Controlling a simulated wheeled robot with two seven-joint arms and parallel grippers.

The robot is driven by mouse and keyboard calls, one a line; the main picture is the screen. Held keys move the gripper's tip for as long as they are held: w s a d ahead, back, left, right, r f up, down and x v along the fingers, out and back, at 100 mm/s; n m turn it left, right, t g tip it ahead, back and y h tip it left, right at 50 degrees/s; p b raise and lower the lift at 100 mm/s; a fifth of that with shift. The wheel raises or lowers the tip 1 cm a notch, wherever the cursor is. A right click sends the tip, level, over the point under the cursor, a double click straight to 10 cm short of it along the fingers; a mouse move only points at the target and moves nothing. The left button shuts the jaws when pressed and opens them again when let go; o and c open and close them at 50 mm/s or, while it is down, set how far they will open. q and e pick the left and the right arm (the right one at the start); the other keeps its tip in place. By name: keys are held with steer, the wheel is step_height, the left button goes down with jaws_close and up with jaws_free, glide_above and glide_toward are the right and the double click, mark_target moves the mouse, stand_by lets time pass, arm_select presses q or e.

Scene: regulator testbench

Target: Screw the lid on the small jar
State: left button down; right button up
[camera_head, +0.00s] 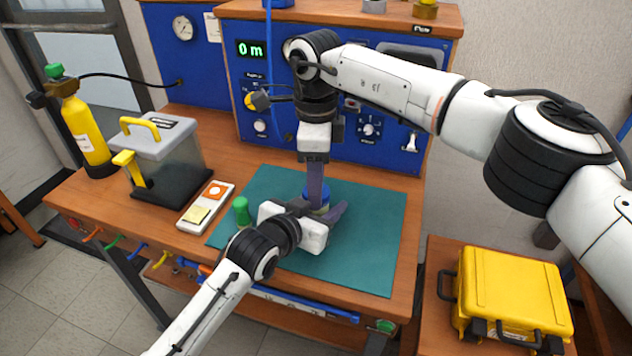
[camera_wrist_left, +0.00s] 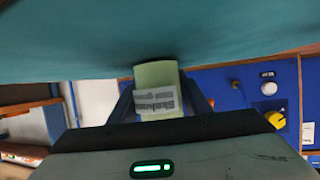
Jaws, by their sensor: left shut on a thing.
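In the head view a small jar with a blue lid (camera_head: 319,204) stands on the teal mat, mostly hidden by my grippers. In the left wrist view the jar body (camera_wrist_left: 157,78) is pale green with a printed white label. My left gripper (camera_head: 325,210) comes in low from the left and is shut on the jar body, one finger on each side. My right gripper (camera_head: 316,195) points straight down from above, its fingertips at the blue lid. Its fingers overlap in this view, so their opening does not show. How the lid sits on the jar is hidden.
A green-capped container (camera_head: 241,210) stands on the mat (camera_head: 365,250) left of my left gripper. A white tray with orange and yellow pads (camera_head: 206,206) and a clear-walled box (camera_head: 165,160) are farther left. The blue test panel (camera_head: 375,160) rises behind. The mat's right side is clear.

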steer(key=o, duration=0.3)
steer(key=shift+s+a, duration=0.1)
arm_select(q)
steer(key=shift+f, duration=0.1)
arm_select(e)
steer(key=shift+r, duration=2.4)
steer(key=shift+f, duration=0.1)
steer(key=shift+r, duration=0.25)
steer(key=shift+c, duration=1.3)
step_height(320, 180, up, 3)
steer(key=shift+n, duration=0.9)
